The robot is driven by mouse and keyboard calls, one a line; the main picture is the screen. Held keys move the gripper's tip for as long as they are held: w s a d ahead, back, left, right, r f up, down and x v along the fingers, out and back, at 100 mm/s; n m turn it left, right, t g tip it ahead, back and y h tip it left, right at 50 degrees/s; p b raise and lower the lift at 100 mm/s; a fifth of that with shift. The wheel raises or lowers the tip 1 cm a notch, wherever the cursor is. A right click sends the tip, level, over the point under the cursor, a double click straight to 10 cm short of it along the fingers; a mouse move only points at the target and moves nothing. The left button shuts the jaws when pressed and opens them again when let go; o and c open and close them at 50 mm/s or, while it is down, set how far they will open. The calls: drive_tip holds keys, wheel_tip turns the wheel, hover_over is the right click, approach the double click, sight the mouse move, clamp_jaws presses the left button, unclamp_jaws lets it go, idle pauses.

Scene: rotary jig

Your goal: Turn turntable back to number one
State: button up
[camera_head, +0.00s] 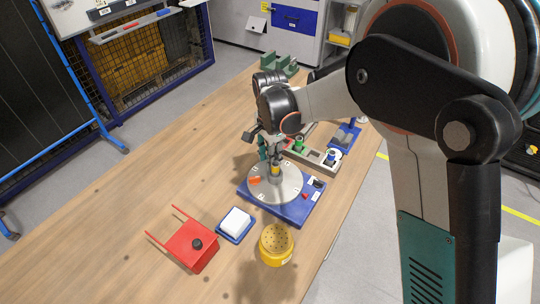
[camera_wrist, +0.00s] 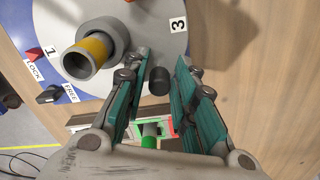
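The turntable (camera_head: 283,192) is a round grey disc with number labels on a blue base (camera_head: 291,215); the disc also shows in the wrist view (camera_wrist: 135,22). Its grey hub (camera_wrist: 90,45) has a yellow band. The label 1 (camera_wrist: 51,50) is near the red pointer (camera_wrist: 35,53), and the label 3 (camera_wrist: 178,25) is at the opposite side. A black knob (camera_wrist: 48,95) sits beside the LOCK and FREE labels. A dark peg (camera_wrist: 159,81) stands near the disc's rim. My gripper (camera_wrist: 160,68) is open, its fingers on either side of the peg with visible gaps.
A tray with a green part (camera_head: 299,145) lies behind the turntable. A white block on a blue tray (camera_head: 236,222), a yellow round container (camera_head: 276,246) and a red fixture (camera_head: 190,245) stand in front. The wooden table is clear at left.

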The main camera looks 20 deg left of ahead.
wheel_tip(320, 180, up, 12)
idle(0.5)
drive_tip(key=shift+w, duration=0.1)
